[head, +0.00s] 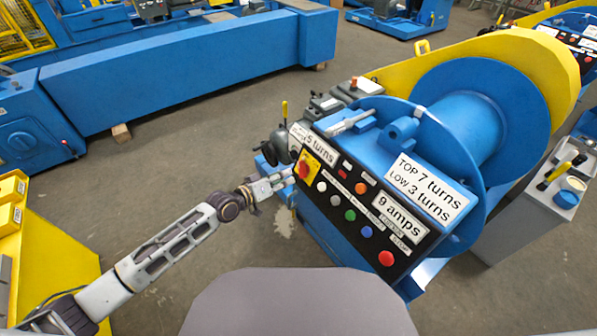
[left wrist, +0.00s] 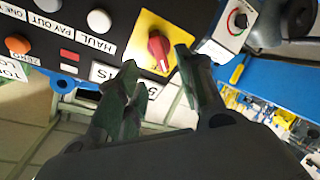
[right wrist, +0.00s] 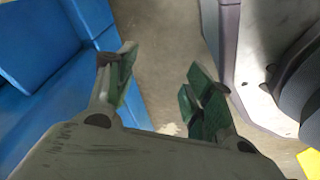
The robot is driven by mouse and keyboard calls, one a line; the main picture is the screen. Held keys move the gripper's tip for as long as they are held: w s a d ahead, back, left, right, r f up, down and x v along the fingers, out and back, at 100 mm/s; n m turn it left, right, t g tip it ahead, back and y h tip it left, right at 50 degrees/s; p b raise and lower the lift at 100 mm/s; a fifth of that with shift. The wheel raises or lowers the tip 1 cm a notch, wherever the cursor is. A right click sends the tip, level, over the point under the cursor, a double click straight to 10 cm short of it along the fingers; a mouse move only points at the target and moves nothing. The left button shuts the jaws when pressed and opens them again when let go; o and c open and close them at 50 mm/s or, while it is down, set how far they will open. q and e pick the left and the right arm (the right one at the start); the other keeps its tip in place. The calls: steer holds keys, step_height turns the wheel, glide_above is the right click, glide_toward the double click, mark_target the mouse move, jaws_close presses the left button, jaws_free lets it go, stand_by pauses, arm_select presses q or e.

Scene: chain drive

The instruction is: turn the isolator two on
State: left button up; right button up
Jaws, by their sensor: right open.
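A red rotary switch (head: 304,170) sits on a yellow plate at the left end of the black control panel. In the left wrist view the red switch (left wrist: 158,48) is upside down, with its yellow plate (left wrist: 150,25) around it. No label reading isolator two is legible. My left gripper (head: 284,181) is close to the red switch on the yellow plate. Its fingers (left wrist: 160,82) are open below that switch, with nothing between them. My right gripper (right wrist: 160,85) is open and empty in the right wrist view, away from the panel.
The black panel (head: 352,250) carries several coloured buttons and lamps, close to the left gripper. A blue drum (head: 470,130) stands behind it. A grey levered cabinet (head: 530,215) is at the right. Open floor (head: 190,165) lies left of the panel.

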mark_target(299, 170)
arm_select(q)
steer(key=x, duration=0.3)
steer(key=shift+w+d, duration=0.15)
steer(key=shift+b+x, duration=0.4)
steer(key=shift+x, duration=1.85)
steer(key=shift+w+d+f+b, duration=0.15)
steer(key=shift+w+f+b, duration=0.05)
steer(key=shift+b, duration=0.1)
steer(key=shift+c, duration=0.4)
steer(key=c, duration=0.7)
jaws_close()
arm_select(e)
steer(key=shift+w+a+r, duration=0.5)
steer(key=shift+w+r, duration=0.15)
steer(key=shift+r, duration=0.15)
steer(key=shift+w+a+r, duration=0.45)
steer(key=shift+w+r, duration=0.15)
steer(key=shift+r, duration=0.15)
